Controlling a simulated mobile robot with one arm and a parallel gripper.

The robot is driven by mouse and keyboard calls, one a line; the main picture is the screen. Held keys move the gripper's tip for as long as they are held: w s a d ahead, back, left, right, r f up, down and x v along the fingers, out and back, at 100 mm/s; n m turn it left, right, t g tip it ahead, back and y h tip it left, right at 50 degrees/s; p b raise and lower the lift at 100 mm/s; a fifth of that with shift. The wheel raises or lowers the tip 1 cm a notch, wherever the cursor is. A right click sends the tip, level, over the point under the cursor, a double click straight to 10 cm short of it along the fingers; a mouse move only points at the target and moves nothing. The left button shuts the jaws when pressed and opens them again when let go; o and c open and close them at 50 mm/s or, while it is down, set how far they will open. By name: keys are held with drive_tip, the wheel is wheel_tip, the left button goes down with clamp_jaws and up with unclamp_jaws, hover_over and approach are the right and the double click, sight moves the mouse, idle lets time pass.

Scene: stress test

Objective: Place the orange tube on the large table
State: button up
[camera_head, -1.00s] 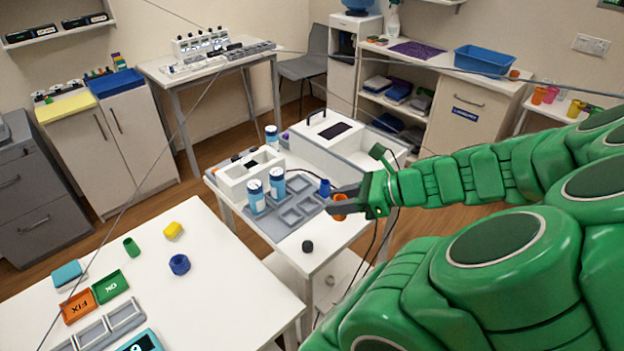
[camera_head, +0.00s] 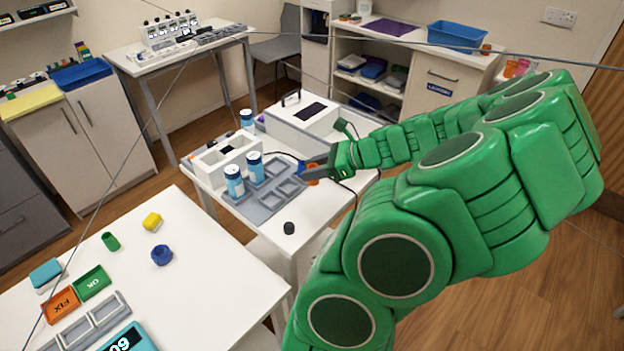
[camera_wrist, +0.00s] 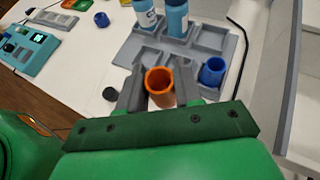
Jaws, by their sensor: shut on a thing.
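My gripper (camera_head: 308,171) is shut on the orange tube (camera_head: 313,180), above the right side of the smaller white table (camera_head: 310,232). In the wrist view the orange tube (camera_wrist: 159,88) stands upright, open end up, between the two fingers of my gripper (camera_wrist: 160,92). I cannot tell how far it is above the tray. The large white table (camera_head: 215,285) is at the lower left. It bears a green tube (camera_head: 110,241), a yellow block (camera_head: 152,221), a blue ring-like piece (camera_head: 161,255) and orange and green trays.
A grey slotted tray (camera_head: 262,207) with blue-and-white bottles (camera_head: 234,182) lies beside my gripper. A blue cup (camera_wrist: 212,72) is close to the right finger. A white box (camera_head: 300,125) stands behind. The large table's right part is clear.

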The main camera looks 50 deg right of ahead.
drive_tip(key=shift+w+d+f, duration=0.35)
drive_tip(key=shift+w+f, duration=0.05)
drive_tip(key=shift+f, duration=0.2)
drive_tip(key=shift+w+d+f, duration=0.35)
drive_tip(key=shift+f, duration=0.3)
drive_tip(key=shift+w+d+f, duration=0.35)
drive_tip(key=shift+w+f, duration=0.05)
drive_tip(key=shift+f, duration=1.75)
drive_tip(key=shift+f, duration=0.1)
drive_tip(key=o, duration=0.8)
drive_tip(key=v, duration=1.2)
